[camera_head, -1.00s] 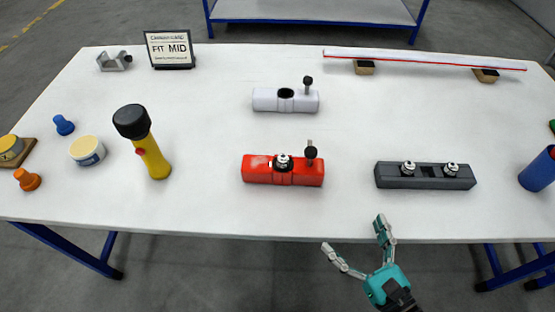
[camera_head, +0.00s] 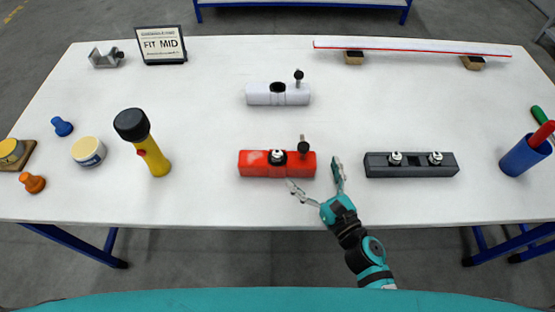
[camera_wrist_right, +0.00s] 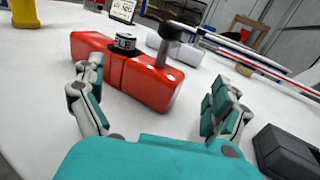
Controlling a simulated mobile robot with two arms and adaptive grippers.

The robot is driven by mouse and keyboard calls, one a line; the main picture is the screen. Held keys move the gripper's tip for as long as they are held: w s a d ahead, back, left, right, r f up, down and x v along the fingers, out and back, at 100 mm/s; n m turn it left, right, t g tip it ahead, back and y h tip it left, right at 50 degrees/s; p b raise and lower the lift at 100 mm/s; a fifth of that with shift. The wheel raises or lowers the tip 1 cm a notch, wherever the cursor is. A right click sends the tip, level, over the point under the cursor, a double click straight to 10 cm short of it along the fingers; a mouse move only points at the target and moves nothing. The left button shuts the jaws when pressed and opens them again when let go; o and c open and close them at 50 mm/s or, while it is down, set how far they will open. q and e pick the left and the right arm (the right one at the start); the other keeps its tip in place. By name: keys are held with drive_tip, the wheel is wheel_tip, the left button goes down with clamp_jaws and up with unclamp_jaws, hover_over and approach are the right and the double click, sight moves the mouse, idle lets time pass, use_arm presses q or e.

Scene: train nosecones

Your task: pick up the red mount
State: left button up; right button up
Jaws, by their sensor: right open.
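The red mount (camera_head: 255,164) lies on the white table near its front edge, with a silver-and-black fitting on top and a dark-headed pin at its right end. In the right wrist view the red mount (camera_wrist_right: 115,77) lies ahead of the fingers, its near right end between their lines. My right gripper (camera_head: 315,178) is open and empty, just off the right front corner of the mount. The open fingers also show in the right wrist view (camera_wrist_right: 158,105), one on each side. My left gripper is not in view.
A dark grey mount (camera_head: 410,171) lies right of my right gripper, and a white mount (camera_head: 262,95) lies behind the red one. A blue cup (camera_head: 520,158) is at the far right. Bare table surrounds the red mount.

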sight(303, 158)
drive_tip(key=x, duration=0.1)
drive_tip(key=p+x, duration=0.1)
drive_tip(key=x, duration=0.2)
drive_tip(key=shift+a+r+p, duration=0.15)
drive_tip(key=shift+r+p, duration=0.2)
drive_tip(key=shift+w+a+f, duration=0.15)
drive_tip(key=shift+w+a, duration=0.05)
drive_tip(key=shift+w, duration=0.15)
drive_tip(key=shift+s, duration=0.1)
drive_tip(key=c, duration=2)
